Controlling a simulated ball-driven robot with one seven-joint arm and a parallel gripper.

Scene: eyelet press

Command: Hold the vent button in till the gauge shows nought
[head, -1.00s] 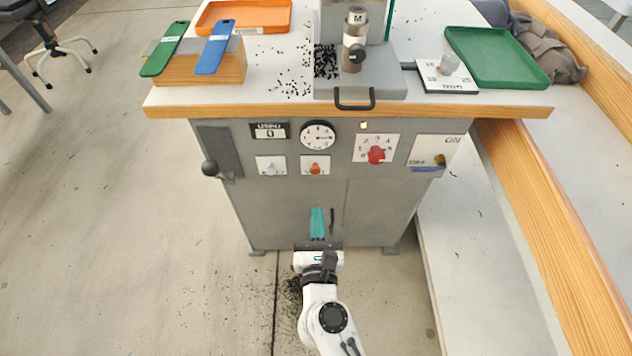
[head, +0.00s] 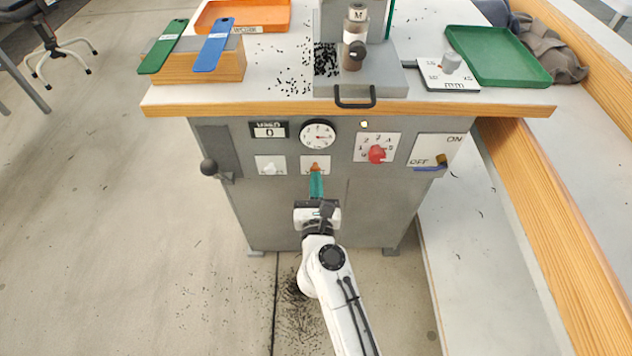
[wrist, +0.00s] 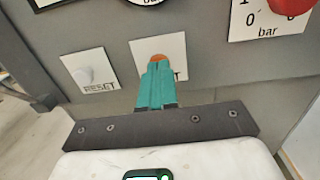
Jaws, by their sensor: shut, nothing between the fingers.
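The orange vent button (head: 315,166) sits on a small white plate on the grey front of the press cabinet. It also shows in the wrist view (wrist: 158,59), its lower part hidden behind my fingertips. My gripper (head: 316,180) is shut and empty, its teal fingers pointing up at the button. In the wrist view my fingertips (wrist: 157,68) overlap the button's lower edge; I cannot tell whether they touch it or whether it is pressed in. The round white gauge (head: 318,135) is just above the button, its needle pointing to the right, too small to read exactly.
A white reset button (head: 269,168) is left of the vent button, a red knob (head: 377,154) to its right, and an ON/OFF switch (head: 441,160) farther right. A black ball-ended lever (head: 209,167) juts out at left. The table edge (head: 330,107) overhangs above.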

